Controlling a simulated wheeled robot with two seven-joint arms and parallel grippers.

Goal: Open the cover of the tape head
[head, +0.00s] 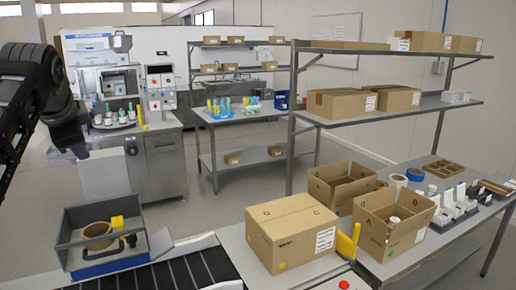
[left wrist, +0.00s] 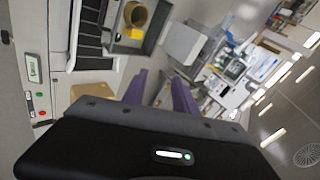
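The tape head (head: 70,222) is a grey open-topped frame on a blue base at the lower left of the head view, beside the conveyor. Inside it are a brown tape roll (head: 97,236), a yellow part (head: 117,222) and a black curved bar. The tape head also shows at the top of the left wrist view (left wrist: 157,28). I cannot tell which part is its cover. My left gripper (head: 80,150) is above and behind the tape head, apart from it. Its two purple fingers (left wrist: 160,92) are spread with nothing between them. My right gripper is out of view.
The black roller conveyor (head: 170,273) runs beside the tape head. A closed carton (head: 285,240) and open cartons (head: 395,215) stand at right. A steel filling machine (head: 110,95) and a shelf table (head: 240,115) stand behind. Open floor lies between.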

